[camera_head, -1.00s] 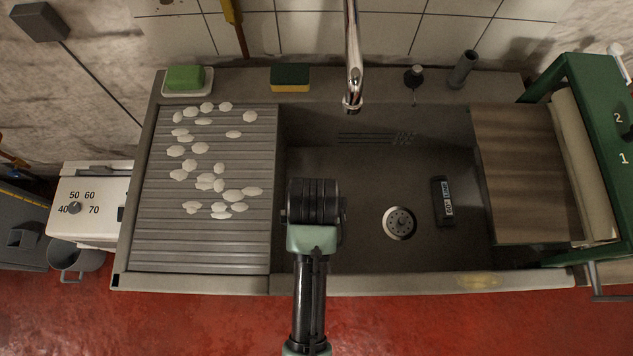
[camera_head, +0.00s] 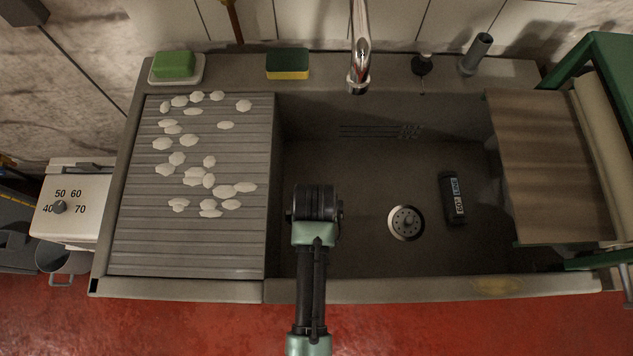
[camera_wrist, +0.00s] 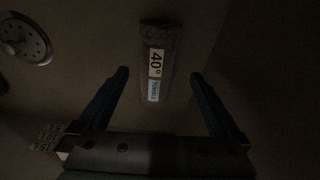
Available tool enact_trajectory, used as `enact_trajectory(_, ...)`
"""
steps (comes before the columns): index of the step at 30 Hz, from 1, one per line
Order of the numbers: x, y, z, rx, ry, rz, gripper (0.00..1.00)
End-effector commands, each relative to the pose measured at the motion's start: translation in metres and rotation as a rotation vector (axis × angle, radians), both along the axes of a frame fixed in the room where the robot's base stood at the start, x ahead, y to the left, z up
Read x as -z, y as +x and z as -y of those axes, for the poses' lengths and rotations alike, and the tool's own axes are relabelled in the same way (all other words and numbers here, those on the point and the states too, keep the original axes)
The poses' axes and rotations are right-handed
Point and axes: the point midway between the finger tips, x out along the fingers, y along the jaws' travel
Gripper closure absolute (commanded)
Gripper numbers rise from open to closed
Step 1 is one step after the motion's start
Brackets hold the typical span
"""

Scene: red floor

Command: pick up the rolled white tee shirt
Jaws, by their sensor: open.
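In the wrist view a small dim rolled bundle (camera_wrist: 157,60), grey in the shadow, lies on the sink floor with a tag reading "40°" and "TUMBLE". It lies ahead of my gripper (camera_wrist: 158,78), roughly in line with the gap between the fingers. The fingers are apart with nothing held. In the head view my gripper (camera_head: 316,202) points down into the left part of the sink; my arm hides the fingers and what lies under them. A dark roll (camera_head: 453,197) with a "60° LINE" tag lies right of the drain. Its colour does not read as white.
The grey sink (camera_head: 350,165) has a drain (camera_head: 406,222), also in the wrist view (camera_wrist: 25,42). A tap (camera_head: 360,60) hangs over its back. A ribbed board (camera_head: 190,245) with white pieces is left, a brown board (camera_head: 550,165) right. Soap (camera_head: 175,64) and a sponge (camera_head: 288,64) stand behind.

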Motion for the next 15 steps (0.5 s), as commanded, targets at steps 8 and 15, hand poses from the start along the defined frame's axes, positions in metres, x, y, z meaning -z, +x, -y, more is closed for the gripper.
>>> enact_trajectory(8, 0.037, 0.012, 0.006, 0.000, 0.000, -0.002, 0.01)
enact_trajectory(15, 0.045, 0.014, 0.005, 0.000, 0.000, 0.001, 0.01)
